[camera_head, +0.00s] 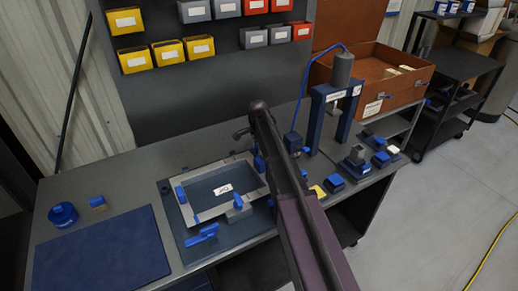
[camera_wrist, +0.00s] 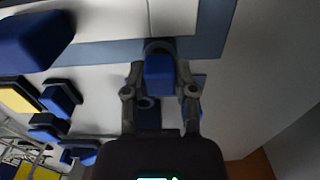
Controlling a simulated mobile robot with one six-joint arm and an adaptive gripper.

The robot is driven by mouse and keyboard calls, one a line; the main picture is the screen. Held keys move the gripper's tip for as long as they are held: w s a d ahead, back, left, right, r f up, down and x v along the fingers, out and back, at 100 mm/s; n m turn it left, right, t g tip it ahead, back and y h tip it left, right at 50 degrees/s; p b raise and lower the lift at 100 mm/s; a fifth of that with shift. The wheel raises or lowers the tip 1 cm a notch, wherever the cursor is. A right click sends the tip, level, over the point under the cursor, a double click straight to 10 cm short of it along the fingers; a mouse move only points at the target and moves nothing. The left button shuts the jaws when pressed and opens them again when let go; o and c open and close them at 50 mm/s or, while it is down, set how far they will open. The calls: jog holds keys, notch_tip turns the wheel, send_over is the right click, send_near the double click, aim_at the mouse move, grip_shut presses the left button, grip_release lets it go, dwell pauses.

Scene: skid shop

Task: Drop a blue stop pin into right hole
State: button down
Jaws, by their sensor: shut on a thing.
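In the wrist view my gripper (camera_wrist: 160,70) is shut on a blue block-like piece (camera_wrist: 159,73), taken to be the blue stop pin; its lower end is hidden. A grey rectangular frame (camera_head: 215,213) lies on a blue plate (camera_head: 180,249) left of the arm. Blue pieces stand on its left side (camera_head: 181,194) and front right corner (camera_head: 238,204). No right hole can be made out in either view.
A blue press (camera_head: 318,118) and several small blue parts (camera_head: 333,183) stand right of my arm. A brown case (camera_head: 413,85) sits behind them. A blue mat (camera_head: 100,250) and round blue container (camera_head: 63,214) are at left. Bins hang on the back panel.

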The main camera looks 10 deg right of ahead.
dwell(0.3)
jog(key=shift+c, duration=1.7)
grip_release()
jog(key=o, duration=0.3)
jog(key=shift+o, duration=0.2)
jog(key=shift+r, duration=0.1)
jog(key=shift+r+p, duration=3.45)
jog(key=shift+p, duration=0.1)
jog(key=shift+s, duration=0.15)
